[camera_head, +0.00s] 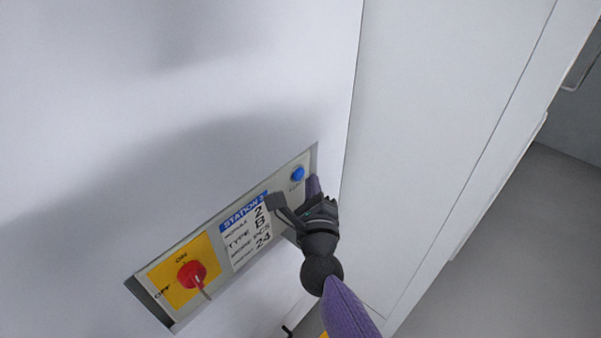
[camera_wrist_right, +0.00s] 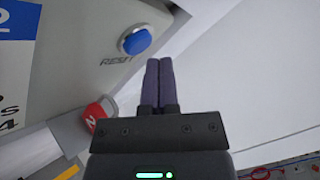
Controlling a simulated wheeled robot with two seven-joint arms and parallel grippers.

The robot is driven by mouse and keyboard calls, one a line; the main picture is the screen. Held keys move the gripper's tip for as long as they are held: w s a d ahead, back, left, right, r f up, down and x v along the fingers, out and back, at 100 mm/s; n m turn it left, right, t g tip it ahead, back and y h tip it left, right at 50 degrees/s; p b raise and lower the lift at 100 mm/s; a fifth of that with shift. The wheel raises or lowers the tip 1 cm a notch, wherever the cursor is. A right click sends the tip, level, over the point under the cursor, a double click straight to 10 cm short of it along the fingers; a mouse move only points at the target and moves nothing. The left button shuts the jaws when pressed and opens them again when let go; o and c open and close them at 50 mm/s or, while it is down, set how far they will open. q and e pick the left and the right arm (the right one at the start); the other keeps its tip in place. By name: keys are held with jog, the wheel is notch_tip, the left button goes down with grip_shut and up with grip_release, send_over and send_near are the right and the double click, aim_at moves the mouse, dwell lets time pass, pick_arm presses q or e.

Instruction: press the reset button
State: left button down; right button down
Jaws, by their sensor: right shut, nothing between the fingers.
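The reset button is a round blue button (camera_head: 297,174) at the upper right end of a grey control panel (camera_head: 309,160) on the white cabinet. It also shows in the right wrist view (camera_wrist_right: 137,41), with the word RESET printed below it. My right gripper (camera_head: 312,186) is shut and empty, its purple fingers close together just below the button in the head view. In the right wrist view its fingertips (camera_wrist_right: 159,62) are just right of and below the button. I cannot tell whether they touch the panel. My left gripper is out of view.
The panel also has a red rotary switch (camera_head: 191,274) on a yellow plate and a STATION 2 label (camera_head: 249,229). A red tag (camera_wrist_right: 96,114) shows below the panel in the wrist view. Cables lie at lower right there. Open floor (camera_head: 530,250) is at the right.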

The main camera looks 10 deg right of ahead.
jog(key=s+d, duration=0.1)
jog(key=s, duration=0.1)
jog(key=s+d+p, duration=0.1)
jog(key=s+d, duration=0.1)
dwell(0.4)
dwell(0.4)
